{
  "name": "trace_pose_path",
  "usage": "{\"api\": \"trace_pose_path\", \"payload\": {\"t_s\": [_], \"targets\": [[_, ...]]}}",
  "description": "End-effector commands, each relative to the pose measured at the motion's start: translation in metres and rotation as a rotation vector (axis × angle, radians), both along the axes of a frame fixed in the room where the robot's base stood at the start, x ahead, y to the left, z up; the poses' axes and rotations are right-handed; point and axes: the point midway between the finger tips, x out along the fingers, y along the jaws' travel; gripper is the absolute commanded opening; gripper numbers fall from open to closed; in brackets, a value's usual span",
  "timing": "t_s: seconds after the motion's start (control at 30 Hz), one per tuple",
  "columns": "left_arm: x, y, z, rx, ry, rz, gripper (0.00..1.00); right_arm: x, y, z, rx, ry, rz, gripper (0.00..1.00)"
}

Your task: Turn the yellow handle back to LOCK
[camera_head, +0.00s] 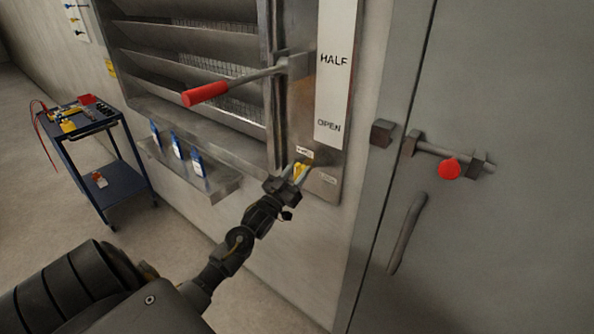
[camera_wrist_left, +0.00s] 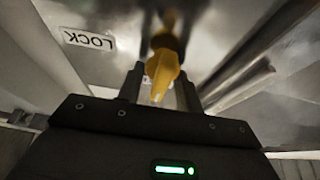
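The yellow handle (camera_head: 299,169) sits low on the metal plate beside the louvre, below the OPEN mark. In the left wrist view the handle (camera_wrist_left: 163,70) points down toward my gripper body, with its tip between the two fingers. My left gripper (camera_head: 295,174) is at the handle. Its fingers (camera_wrist_left: 160,88) stand apart on either side of it, with what looks like a small gap. A LOCK label (camera_wrist_left: 88,40) shows upside down to the left of the handle. A small white label (camera_head: 305,153) sits just above the handle. My right gripper is not in view.
A lever with a red grip (camera_head: 205,93) sticks out above my left gripper. A grey door (camera_head: 480,240) with a bolt and red knob (camera_head: 449,168) is to the right. A ledge with blue tags (camera_head: 215,187) and a blue cart (camera_head: 125,182) are to the left.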

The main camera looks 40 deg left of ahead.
Motion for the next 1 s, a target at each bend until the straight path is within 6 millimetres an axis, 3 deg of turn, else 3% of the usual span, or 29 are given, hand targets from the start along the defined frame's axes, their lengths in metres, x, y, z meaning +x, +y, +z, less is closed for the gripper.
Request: {"api": "trace_pose_path", "payload": {"t_s": [0.17, 0.43, 0.77, 1.0], "targets": [[-0.0002, 0.0001, -0.0003, 0.000, 0.000, 0.000, 0.33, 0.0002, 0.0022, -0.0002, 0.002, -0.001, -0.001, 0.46], [-0.0005, 0.0003, -0.0002, 0.000, 0.000, 0.000, 0.00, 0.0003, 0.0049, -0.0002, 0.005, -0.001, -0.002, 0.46], [-0.0006, 0.0001, -0.0007, 0.031, 0.001, 0.000, 0.00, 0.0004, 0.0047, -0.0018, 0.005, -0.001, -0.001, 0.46], [-0.0006, -0.0003, -0.0012, 0.166, 0.003, -0.001, 0.00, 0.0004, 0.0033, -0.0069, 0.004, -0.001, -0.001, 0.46]]}}
